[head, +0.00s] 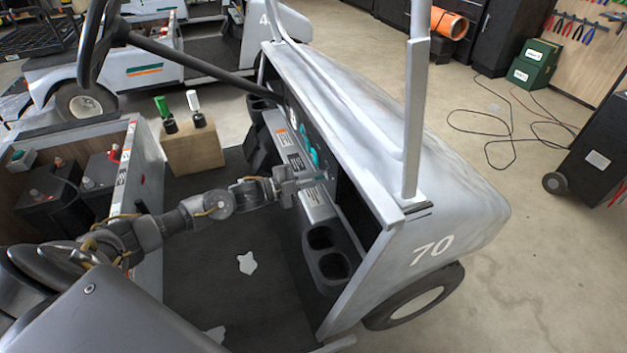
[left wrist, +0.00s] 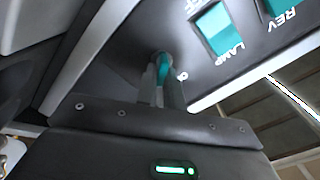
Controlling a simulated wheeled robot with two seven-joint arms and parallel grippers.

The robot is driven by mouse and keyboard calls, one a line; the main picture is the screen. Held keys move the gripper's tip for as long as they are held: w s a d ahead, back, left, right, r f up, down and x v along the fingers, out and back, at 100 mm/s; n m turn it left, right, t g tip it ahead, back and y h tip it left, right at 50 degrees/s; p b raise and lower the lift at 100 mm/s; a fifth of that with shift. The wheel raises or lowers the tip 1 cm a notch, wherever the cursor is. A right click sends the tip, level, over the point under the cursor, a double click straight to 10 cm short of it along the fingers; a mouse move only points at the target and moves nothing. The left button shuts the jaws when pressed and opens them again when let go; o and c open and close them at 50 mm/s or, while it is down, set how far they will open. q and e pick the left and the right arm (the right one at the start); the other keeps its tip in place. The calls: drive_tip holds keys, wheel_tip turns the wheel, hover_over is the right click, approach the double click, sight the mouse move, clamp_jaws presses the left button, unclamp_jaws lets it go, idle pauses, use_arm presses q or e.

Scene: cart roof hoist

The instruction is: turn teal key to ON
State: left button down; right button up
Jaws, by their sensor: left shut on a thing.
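The teal key (left wrist: 163,66) sits in the dark dashboard panel (left wrist: 125,45) of the grey cart numbered 70. In the left wrist view my left gripper (left wrist: 163,85) is shut on it, with one finger on each side. A white letter beside the key is partly hidden, so I cannot read the key's position for sure. In the head view my left gripper (head: 297,183) reaches the dashboard from the left, and it hides the key. My right gripper is not in view.
A teal rocker switch (left wrist: 215,27) marked LAMP and another teal switch (left wrist: 286,6) marked REV are close by. Cup holders (head: 329,254) are below my gripper. A wooden block (head: 193,150) with a green and a white handle stands on the cart floor (head: 225,290).

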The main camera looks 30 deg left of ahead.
use_arm(q)
drive_tip(key=shift+f+m, duration=0.1)
drive_tip(key=shift+m, duration=0.5)
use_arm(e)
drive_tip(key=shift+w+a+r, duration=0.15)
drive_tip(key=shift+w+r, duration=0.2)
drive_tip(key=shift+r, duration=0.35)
use_arm(q)
drive_tip(key=c, duration=1.5)
unclamp_jaws()
drive_tip(key=v, duration=1)
drive_tip(key=shift+s+a, duration=0.25)
drive_tip(key=shift+s, duration=0.1)
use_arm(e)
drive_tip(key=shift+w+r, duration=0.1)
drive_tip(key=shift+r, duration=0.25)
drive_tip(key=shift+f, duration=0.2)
